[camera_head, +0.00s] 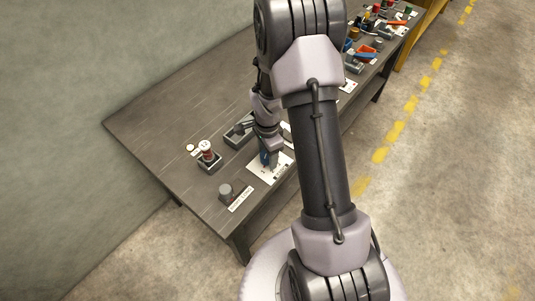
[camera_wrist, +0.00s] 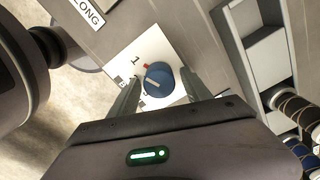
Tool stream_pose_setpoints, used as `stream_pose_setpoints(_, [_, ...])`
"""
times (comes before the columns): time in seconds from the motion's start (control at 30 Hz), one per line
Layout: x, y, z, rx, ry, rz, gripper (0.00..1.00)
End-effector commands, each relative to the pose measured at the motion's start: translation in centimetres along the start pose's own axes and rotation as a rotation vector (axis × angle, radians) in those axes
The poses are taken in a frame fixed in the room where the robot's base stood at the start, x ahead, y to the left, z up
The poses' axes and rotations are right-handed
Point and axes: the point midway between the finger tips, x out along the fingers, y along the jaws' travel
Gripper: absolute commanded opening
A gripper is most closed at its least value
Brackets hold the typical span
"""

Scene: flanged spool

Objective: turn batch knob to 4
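The batch knob is a round blue knob (camera_wrist: 160,80) with a pale bar across its face. It stands on a white plate (camera_wrist: 128,50) with a "1" and a small red mark near the knob; other markings are partly hidden. In the head view the blue knob (camera_head: 265,158) shows just below my gripper (camera_head: 269,152), on the white plate (camera_head: 263,176). In the wrist view my gripper (camera_wrist: 161,78) is open, with one finger on each side of the knob and a visible gap to it. I cannot tell the fingertips' exact height.
A grey knob (camera_head: 226,190) with a label (camera_head: 241,199) is near the table's (camera_head: 150,125) front edge. A red-topped spool (camera_head: 207,152) stands in a dark holder to the left. A grey tray (camera_wrist: 262,45) and dark spools (camera_wrist: 295,105) lie right of my gripper in the wrist view.

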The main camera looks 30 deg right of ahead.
Motion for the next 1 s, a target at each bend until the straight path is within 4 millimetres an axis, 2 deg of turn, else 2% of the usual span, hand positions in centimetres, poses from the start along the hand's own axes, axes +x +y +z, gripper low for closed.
stream_pose_setpoints(0.03, [-0.01, 0.00, 0.00, 0.000, 0.000, 0.000, 0.45])
stream_pose_setpoints(0.27, [-0.02, 0.01, 0.00, 0.000, 0.000, 0.000, 0.00])
stream_pose_setpoints(0.67, [-0.02, -0.03, 0.01, -0.085, 0.000, 0.001, 0.00])
stream_pose_setpoints(1.0, [-0.03, -0.17, 0.05, -0.370, -0.001, 0.001, 0.00])
